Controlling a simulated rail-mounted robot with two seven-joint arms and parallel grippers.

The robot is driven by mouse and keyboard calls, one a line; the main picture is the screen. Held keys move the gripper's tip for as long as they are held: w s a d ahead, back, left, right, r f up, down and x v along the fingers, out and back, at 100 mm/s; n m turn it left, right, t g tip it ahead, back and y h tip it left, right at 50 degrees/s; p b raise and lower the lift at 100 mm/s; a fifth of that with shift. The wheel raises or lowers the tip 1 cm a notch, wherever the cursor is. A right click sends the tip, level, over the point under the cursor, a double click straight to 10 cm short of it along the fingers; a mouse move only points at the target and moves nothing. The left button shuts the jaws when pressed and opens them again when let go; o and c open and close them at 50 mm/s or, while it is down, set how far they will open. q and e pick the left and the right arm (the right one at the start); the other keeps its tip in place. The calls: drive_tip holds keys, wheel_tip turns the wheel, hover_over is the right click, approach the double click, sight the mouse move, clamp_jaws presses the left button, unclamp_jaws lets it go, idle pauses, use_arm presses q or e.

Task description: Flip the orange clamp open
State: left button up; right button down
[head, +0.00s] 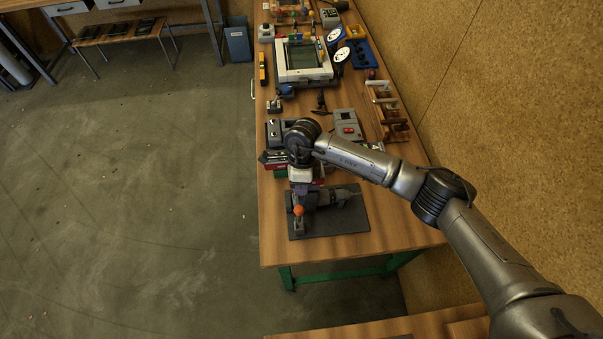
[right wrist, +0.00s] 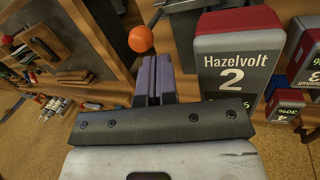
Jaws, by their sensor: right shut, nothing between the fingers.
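The clamp (head: 328,197) is grey with an orange ball knob (head: 298,210) and lies on a dark base plate (head: 352,222) near the front of the workbench. The orange knob (right wrist: 141,39) also shows in the right wrist view, on a thin dark rod just beyond my fingertips. My right gripper (head: 300,189) hangs over the clamp's left part, close to the knob. Its purple fingers (right wrist: 153,78) are shut together with nothing between them. I cannot tell whether they touch the clamp. My left gripper is not in view.
A grey and red block marked "Hazelvolt 2" (right wrist: 232,65) stands beside my right fingers. Behind the clamp, the workbench (head: 277,247) holds a grey box with a red button (head: 347,125), a wooden rack (head: 387,110) and a framed screen device (head: 303,60). The bench's front strip is clear.

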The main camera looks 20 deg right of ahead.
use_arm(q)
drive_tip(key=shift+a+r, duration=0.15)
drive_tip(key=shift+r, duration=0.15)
use_arm(e)
drive_tip(key=shift+x, duration=1.4)
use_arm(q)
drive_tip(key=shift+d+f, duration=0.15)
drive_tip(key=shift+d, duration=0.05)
use_arm(e)
drive_tip(key=shift+s, duration=0.1)
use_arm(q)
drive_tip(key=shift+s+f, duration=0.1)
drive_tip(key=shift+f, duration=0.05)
use_arm(e)
drive_tip(key=shift+s+a+r+t, duration=0.1)
drive_tip(key=shift+s+a+t, duration=0.05)
drive_tip(key=shift+s+t, duration=0.3)
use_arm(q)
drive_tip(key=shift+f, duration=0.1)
